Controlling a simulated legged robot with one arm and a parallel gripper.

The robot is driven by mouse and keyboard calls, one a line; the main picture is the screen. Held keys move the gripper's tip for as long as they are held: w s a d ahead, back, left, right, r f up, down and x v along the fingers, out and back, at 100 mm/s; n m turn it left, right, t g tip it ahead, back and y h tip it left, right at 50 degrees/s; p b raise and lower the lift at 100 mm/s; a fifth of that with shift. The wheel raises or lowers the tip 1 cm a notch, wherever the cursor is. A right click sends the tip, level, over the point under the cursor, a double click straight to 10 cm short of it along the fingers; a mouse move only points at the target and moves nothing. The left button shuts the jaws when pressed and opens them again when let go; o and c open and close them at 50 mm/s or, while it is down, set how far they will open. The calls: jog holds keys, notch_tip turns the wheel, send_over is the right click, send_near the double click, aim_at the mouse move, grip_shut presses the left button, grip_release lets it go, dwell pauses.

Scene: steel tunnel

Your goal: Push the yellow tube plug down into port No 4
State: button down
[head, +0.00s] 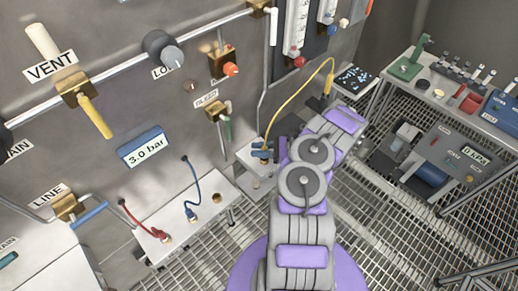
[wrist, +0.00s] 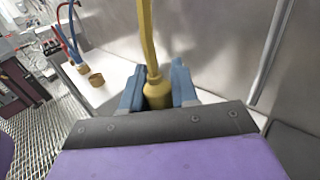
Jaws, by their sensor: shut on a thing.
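The yellow tube plug (wrist: 157,94) stands between the blue fingers of my gripper (wrist: 157,88) in the wrist view, with the yellow tube rising from its top. In the head view my gripper (head: 262,151) is low over the white ledge, and the yellow tube (head: 274,118) arcs from it up to a fitting at the right. The gripper is shut on the plug. The plug's lower end and whatever port lies under it are hidden, so I cannot tell whether it is seated. No port number is readable.
On the white ledge (head: 205,218) a red hose (head: 140,221) and a blue hose (head: 188,180) are plugged in. An empty brass port (head: 216,198) is beside them; it also shows in the wrist view (wrist: 96,79). The steel wall with valves stands close behind. A cluttered bench is at right.

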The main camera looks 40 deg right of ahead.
jog(key=shift+f+b, duration=0.65)
jog(key=shift+f, duration=0.45)
jog(key=c, duration=0.8)
grip_release()
jog(key=v, duration=1.7)
jog(key=shift+s+d+p, duration=0.15)
jog(key=shift+p, duration=0.2)
